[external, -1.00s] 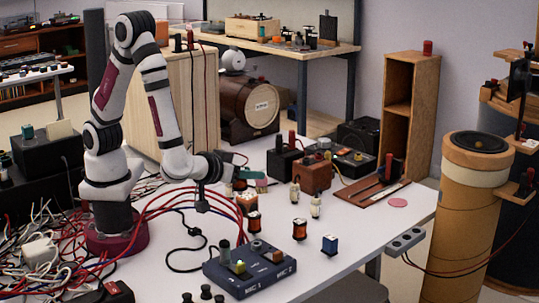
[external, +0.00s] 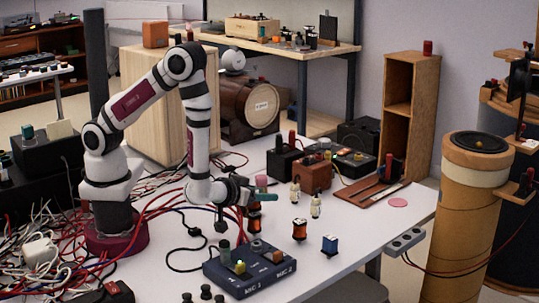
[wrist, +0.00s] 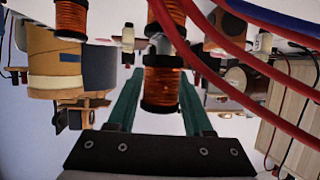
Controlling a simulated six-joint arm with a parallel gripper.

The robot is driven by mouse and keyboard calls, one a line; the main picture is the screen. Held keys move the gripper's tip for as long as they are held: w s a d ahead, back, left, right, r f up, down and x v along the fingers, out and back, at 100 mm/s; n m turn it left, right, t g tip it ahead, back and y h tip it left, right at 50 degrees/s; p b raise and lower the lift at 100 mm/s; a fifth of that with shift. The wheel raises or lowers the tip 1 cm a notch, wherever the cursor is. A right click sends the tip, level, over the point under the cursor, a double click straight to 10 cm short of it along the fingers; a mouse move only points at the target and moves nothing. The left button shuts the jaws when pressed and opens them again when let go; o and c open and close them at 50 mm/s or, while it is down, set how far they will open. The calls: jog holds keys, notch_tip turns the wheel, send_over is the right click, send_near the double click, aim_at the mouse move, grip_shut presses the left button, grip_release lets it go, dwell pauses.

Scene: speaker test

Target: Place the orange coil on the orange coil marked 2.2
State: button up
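In the wrist view, which is upside down, an orange coil (wrist: 162,88) with dark ends sits between the green fingertips of my gripper (wrist: 162,78). The fingers flank the coil closely; contact is unclear. A second orange coil (wrist: 176,14) is at the top, partly behind red cables, and a third (wrist: 70,18) is at the upper left. In the external view my gripper (external: 246,194) is low over the table, just above an orange coil (external: 254,221). Another orange coil (external: 299,230) stands to its right. The 2.2 marking cannot be read.
A blue coil (external: 330,245) and two pale coils (external: 295,194) (external: 316,207) stand nearby on the white table. A dark blue control box (external: 250,270) lies in front. Red cables (wrist: 222,50) cross close to my gripper.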

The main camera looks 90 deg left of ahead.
jog(key=shift+o, duration=1.3)
